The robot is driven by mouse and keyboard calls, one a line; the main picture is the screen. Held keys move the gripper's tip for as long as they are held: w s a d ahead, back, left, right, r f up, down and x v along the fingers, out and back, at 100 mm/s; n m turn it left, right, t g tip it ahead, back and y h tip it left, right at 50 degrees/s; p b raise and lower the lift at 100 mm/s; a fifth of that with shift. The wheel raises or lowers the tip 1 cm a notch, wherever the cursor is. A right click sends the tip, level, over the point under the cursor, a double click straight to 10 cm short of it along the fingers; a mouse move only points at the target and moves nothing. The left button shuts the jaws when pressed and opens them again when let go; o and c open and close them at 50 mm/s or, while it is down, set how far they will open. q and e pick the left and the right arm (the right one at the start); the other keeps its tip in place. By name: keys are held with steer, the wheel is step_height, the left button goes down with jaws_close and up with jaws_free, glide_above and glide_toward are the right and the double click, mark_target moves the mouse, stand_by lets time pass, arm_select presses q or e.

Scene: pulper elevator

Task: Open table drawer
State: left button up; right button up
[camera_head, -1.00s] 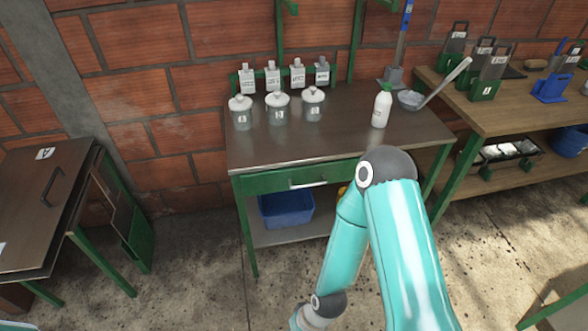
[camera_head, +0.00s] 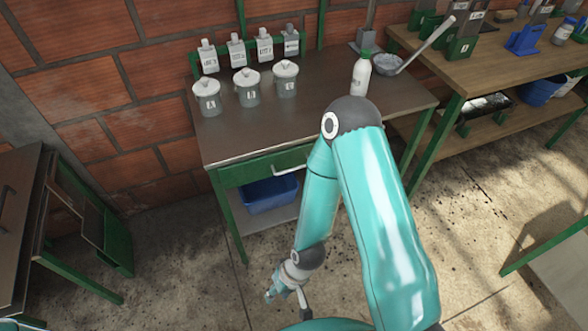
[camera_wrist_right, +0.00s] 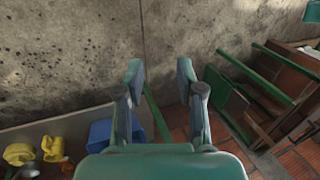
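The table drawer (camera_head: 240,171) is a green front under the steel tabletop (camera_head: 300,110). It looks closed, flush with the frame. Its pale bar handle (camera_head: 290,169) shows on the front, its right end near my right arm, which hides the right part of the drawer. My right gripper (camera_head: 287,297) is low in front of the table, well below the handle, touching nothing. In the right wrist view its two fingers (camera_wrist_right: 160,74) are apart with nothing between them. The drawer handle is not visible in that view. My left gripper is not in view.
Lidded jars (camera_head: 246,85) and a white bottle (camera_head: 361,75) stand on the tabletop. A blue bin (camera_head: 268,193) sits on the lower shelf; yellow items (camera_wrist_right: 50,148) show near it in the wrist view. Another table (camera_head: 20,220) stands left. Concrete floor before the drawer is open.

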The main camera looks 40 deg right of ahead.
steer(key=w+d+f+m+t+b, duration=0.45)
steer(key=w+d+b, duration=0.35)
steer(key=w+b, duration=0.2)
steer(key=m+t+b, duration=0.9)
steer(key=t+b, duration=0.6)
steer(key=b, duration=1.1)
glide_toward(295, 169)
steer(key=shift+n+g, duration=0.25)
steer(key=shift+g, duration=0.1)
steer(key=b+x, duration=0.2)
steer(key=x, duration=0.8)
steer(key=shift+w+d+r, duration=0.1)
steer(key=shift+w+d, duration=0.05)
steer(key=shift+w, duration=0.05)
steer(key=shift+c, duration=0.3)
steer(key=shift+h, duration=0.3)
jaws_close()
